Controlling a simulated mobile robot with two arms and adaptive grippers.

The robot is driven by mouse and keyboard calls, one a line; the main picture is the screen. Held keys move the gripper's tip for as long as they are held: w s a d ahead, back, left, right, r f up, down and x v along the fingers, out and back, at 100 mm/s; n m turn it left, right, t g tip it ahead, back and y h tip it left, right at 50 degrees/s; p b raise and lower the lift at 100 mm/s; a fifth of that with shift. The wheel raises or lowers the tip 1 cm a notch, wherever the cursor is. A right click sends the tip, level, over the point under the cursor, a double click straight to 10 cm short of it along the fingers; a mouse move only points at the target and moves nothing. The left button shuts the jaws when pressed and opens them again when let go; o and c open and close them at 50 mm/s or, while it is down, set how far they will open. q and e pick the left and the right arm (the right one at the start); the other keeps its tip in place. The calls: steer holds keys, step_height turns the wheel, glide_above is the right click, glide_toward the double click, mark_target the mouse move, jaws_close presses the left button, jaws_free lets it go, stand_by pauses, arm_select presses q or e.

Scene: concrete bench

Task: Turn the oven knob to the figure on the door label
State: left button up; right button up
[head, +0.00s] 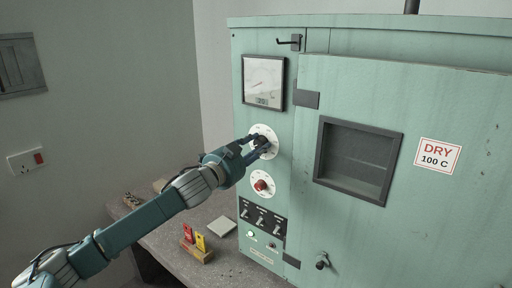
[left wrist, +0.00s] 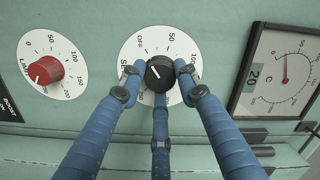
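The oven's black knob (left wrist: 159,74) sits on a white dial (left wrist: 136,48) marked OFF, 50 and 100. Its pale pointer line leans up-left, toward the OFF side in the left wrist view. My left gripper (head: 257,143) is at this upper dial in the head view. In the left wrist view its blue fingers (left wrist: 159,72) close around the knob from both sides and below, and the lower dial figures are partly hidden. The door label (head: 438,155) reads "DRY 100 C". My right gripper is not in view.
A red knob (head: 262,185) marked LIMIT is just below on its own dial. Above is a square gauge (head: 264,81) with a small display reading 20. Toggle switches (head: 262,217) are lower down.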

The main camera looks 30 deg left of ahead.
arm_select(q)
steer(key=shift+f+m, duration=0.1)
steer(key=shift+m, duration=0.2)
steer(key=shift+c, duration=0.2)
steer(key=m, duration=0.3)
steer(key=shift+a+m, duration=0.1)
steer(key=shift+m, duration=0.3)
steer(key=m, duration=0.5)
steer(key=shift+a+m+t+h+b, duration=0.1)
steer(key=shift+m+t+h+b, duration=0.2)
steer(key=shift+t+h+b, duration=0.1)
steer(key=m, duration=0.6)
steer(key=shift+h, duration=0.3)
steer(key=m, duration=0.4)
steer(key=shift+a+r+m+h, duration=0.1)
steer(key=shift+r+m+h, duration=0.1)
steer(key=shift+m+h, duration=0.1)
steer(key=shift+r, duration=0.1)
steer(key=o, duration=1.2)
steer(key=shift+c, duration=0.2)
steer(key=shift+f, duration=0.25)
